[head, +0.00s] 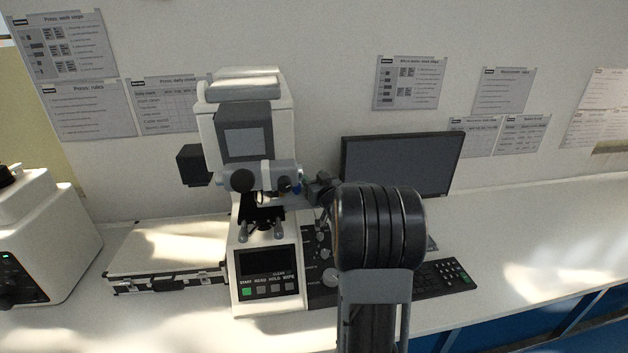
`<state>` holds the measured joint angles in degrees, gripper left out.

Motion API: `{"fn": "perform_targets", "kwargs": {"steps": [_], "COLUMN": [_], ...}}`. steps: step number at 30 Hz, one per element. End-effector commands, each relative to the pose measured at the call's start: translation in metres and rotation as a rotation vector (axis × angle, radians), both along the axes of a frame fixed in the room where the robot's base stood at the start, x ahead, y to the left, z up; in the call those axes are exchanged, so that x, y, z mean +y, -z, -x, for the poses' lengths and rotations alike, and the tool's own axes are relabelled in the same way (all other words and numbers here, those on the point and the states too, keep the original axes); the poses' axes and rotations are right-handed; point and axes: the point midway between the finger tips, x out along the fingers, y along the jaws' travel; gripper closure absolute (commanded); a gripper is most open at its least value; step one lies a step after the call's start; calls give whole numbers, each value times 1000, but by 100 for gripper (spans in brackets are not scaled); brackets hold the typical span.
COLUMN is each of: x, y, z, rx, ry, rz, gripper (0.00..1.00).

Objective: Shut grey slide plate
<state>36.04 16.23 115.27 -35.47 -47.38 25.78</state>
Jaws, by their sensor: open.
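The white hardness tester (215,125) stands in the middle of the bench, with a grey front housing (243,130) and a turret below it. I cannot clearly make out the grey slide plate. A small grey part shows beside the turret's right side, but I cannot tell whether it is the plate. My gripper (318,189) is at the tester's right side, at turret height. It is open, small in the picture and partly hidden by my thick dark arm joint. I cannot tell whether it touches the tester.
A monitor (405,165) and a black keyboard (447,278) stand right of the tester, partly behind my arm. A flat case (165,249) lies to its left, and another white machine (45,235) stands at the far left. The bench at the right (540,240) is clear.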

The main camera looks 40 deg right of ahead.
Motion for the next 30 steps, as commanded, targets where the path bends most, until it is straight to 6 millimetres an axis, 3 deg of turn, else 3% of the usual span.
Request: {"fn": "perform_targets", "kwargs": {"steps": [5, 19, 30], "x": [0, 0, 0], "y": [0, 0, 1], "z": [0, 0, 0], "rx": [0, 0, -1], "ry": [0, 0, 7], "rz": [0, 0, 1], "gripper": [55, 100, 100]}}
